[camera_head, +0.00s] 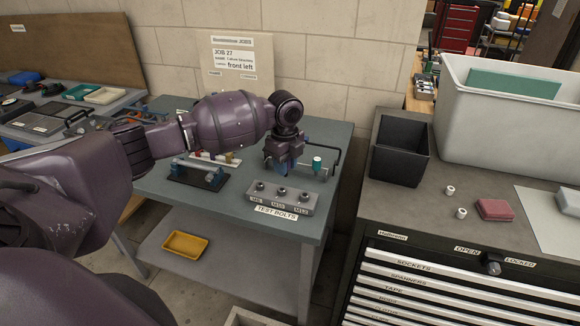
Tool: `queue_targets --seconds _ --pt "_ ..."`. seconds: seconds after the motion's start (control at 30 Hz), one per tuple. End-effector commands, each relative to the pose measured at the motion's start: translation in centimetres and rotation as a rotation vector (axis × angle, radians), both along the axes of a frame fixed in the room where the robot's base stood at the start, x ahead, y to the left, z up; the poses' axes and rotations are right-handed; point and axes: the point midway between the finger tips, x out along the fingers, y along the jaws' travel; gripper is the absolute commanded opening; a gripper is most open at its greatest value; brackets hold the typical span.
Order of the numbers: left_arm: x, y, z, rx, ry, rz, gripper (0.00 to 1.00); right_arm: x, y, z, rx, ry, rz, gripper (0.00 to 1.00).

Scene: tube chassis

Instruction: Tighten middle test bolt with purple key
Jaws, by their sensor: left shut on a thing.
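The test bolts block (281,196) is a grey bar near the front of the blue-grey bench, with three bolts standing in a row. The middle bolt (281,195) is upright in it. My left gripper (283,168) points down just behind the block, at a dark rack (325,173). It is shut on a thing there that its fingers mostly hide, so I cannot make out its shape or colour. A teal-topped piece (317,163) stands in the rack just right of the gripper. I cannot clearly see the purple key. My right gripper is not in view.
A black stand (198,178) with small parts lies left of the block. A yellow tray (185,245) sits on the lower shelf. To the right, across a gap, a tool cabinet bears a black bin (399,150) and a large grey crate (510,115).

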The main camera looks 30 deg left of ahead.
Motion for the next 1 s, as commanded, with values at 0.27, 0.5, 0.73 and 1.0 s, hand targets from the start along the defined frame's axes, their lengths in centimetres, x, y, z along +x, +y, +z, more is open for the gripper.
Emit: queue_targets --seconds 0.27,0.5,0.73,1.0 --pt "0.7 1.5 -0.2 0.001 0.0 -0.279 0.05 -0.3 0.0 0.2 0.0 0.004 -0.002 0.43" --pt "0.9 1.9 -0.3 0.001 0.0 -0.369 0.05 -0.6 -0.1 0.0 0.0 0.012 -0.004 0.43" --pt "0.9 1.9 -1.1 0.001 -0.001 -0.374 0.05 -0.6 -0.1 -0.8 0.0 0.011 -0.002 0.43" --pt "0.8 1.9 -3.3 0.0 0.001 -0.373 0.05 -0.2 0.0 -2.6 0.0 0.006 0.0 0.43"
